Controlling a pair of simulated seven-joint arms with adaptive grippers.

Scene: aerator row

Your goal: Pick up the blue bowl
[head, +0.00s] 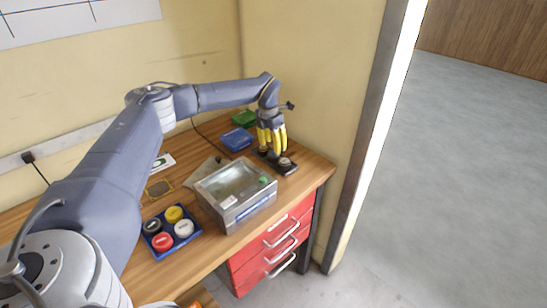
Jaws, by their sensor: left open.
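A blue, low, square-looking item (236,139) lies at the back of the wooden desk, left of my left gripper. It may be the blue bowl, but it is too small to tell its shape surely. My left gripper (272,150) has yellow fingers, open and pointing down over a dark strip (291,170) with small round pieces on it. I cannot tell whether the fingertips touch a piece. The gripper is apart from the blue item. My right gripper is not in view.
A grey metal box with a clear lid (236,184) stands mid-desk. A blue tray (157,216) with several round coloured caps sits at the front left. A green item (244,118) lies behind the blue one. A wall (318,90) borders the desk's right end.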

